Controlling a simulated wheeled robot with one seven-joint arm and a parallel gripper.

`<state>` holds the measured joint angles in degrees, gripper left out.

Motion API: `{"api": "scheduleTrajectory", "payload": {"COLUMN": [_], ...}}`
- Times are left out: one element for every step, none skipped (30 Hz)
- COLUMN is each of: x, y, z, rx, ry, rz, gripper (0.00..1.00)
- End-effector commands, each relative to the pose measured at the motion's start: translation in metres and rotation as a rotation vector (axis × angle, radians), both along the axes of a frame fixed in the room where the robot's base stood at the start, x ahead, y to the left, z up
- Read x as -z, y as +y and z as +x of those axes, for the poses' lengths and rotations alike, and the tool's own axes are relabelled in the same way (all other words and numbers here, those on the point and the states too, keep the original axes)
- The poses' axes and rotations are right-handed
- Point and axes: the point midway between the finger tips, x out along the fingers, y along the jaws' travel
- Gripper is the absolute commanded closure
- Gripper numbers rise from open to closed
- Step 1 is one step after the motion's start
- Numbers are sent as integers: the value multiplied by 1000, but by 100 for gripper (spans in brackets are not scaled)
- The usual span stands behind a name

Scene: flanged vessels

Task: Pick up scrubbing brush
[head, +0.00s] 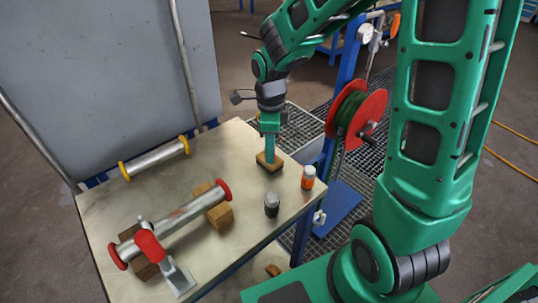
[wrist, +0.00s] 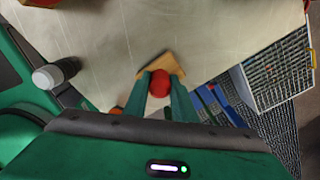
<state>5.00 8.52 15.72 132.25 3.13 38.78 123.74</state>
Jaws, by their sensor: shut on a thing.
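The scrubbing brush (head: 271,164) is a small wooden block with a dark underside, near the far right edge of the metal table (head: 240,150). My gripper (head: 268,151) comes down on it from above and is shut on it. In the wrist view, my gripper's two green fingers (wrist: 163,92) stand on either side of a red round part, with the brush's wooden body (wrist: 173,64) behind it. The brush is at or very near the table top; I cannot tell whether it touches. Its bristles are mostly hidden.
An orange bottle (head: 308,179) and a dark grey-capped jar (head: 272,205) stand close in front of the brush. A red-flanged pipe (head: 180,217) rests on wooden blocks at left, with a red-handled clamp (head: 150,246). A yellow-ended pipe (head: 155,158) lies behind. A red reel (head: 357,113) is at right.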

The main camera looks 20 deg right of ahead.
Motion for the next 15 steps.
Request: {"api": "scheduleTrajectory", "payload": {"x": [-1,-1,-3,-4,-6,-9,-11,-15,-20,-24,-30,-38,-45,-47,-52], "y": [0,0,0,0,0,0,0,0,0,0,0,0,0,10,19], "z": [0,0,1,1,1,1,1,1,1,1,1,1,2,1,0], "rx": [0,0,0,0,0,0,0,1,1,1,1,0,0,-5,-7], "ry": [-1,-1,-2,-2,-3,-3,-3,-3,-4,-4,-5,-6,-8,-4,-4], "rz": [0,0,0,0,0,0,0,0,0,0,0,1,1,1,1], "gripper": [100,100,100,100,100,100,100,100,100,100,100,100,100,100,100]}}
